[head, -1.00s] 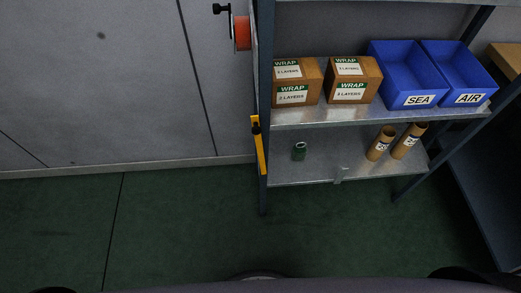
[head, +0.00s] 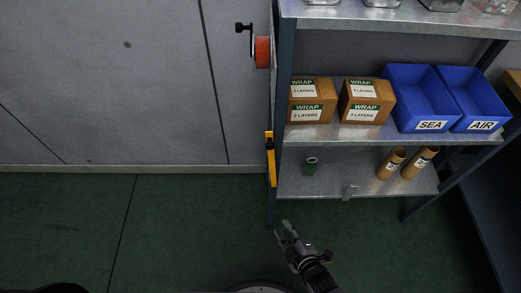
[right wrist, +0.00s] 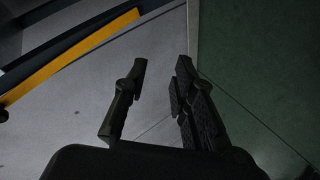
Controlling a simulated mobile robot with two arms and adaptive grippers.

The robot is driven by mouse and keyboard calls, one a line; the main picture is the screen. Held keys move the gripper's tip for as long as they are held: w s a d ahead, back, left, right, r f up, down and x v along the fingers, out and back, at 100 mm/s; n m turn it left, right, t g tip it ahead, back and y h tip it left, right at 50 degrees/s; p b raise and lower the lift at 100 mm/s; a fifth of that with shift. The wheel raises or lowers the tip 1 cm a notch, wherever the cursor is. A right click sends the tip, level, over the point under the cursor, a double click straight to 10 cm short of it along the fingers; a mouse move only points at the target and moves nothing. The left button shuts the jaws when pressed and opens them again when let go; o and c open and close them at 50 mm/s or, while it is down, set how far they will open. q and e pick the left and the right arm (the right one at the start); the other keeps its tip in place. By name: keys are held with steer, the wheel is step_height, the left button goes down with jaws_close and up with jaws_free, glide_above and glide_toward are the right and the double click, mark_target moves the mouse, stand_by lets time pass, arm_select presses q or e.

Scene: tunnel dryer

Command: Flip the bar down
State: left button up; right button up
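A yellow bar (head: 271,168) with a black piece near its top stands upright against the left post of the shelf rack. In the right wrist view the yellow bar (right wrist: 72,56) runs diagonally across the upper left. My right gripper (head: 284,229) is in front of the rack, below the bar in the head view and apart from it. In the right wrist view my right gripper (right wrist: 162,82) has its two fingers spread with nothing between them. My left gripper is not in view.
A red roll (head: 262,52) with a black handle is mounted higher on the rack's left side. The shelves (head: 320,132) hold wrap boxes (head: 312,100), blue bins (head: 417,98), cardboard tubes (head: 391,163) and a green can (head: 310,166). Green floor left of the rack is clear.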

steer(key=w+a+r+n+t, duration=0.1)
steer(key=r, duration=0.3)
steer(key=w+a+r+n+y, duration=0.1)
steer(key=a+r, duration=0.1)
steer(key=r, duration=0.2)
steer(key=w+a+r+n+t+y, duration=0.1)
steer(key=r+n, duration=0.1)
steer(key=r, duration=0.3)
steer(key=shift+w+a+r+t+p, duration=0.1)
steer(key=shift+w+a+t+p, duration=0.05)
steer(key=shift+a+t+p, duration=0.2)
steer(key=shift+c, duration=1.3)
steer(key=a+r+n, duration=0.1)
steer(key=r, duration=0.2)
steer(key=r+n+t+y, duration=0.1)
steer(key=r, duration=0.3)
steer(key=a+r+n+t+y, duration=0.1)
steer(key=r, duration=0.2)
steer(key=shift+w+a+r, duration=0.3)
steer(key=shift+r, duration=0.05)
jaws_close()
steer(key=w+a+p, duration=0.1)
steer(key=w+p, duration=0.2)
steer(key=w, duration=0.6)
steer(key=shift+w, duration=0.25)
steer(key=shift+a, duration=0.1)
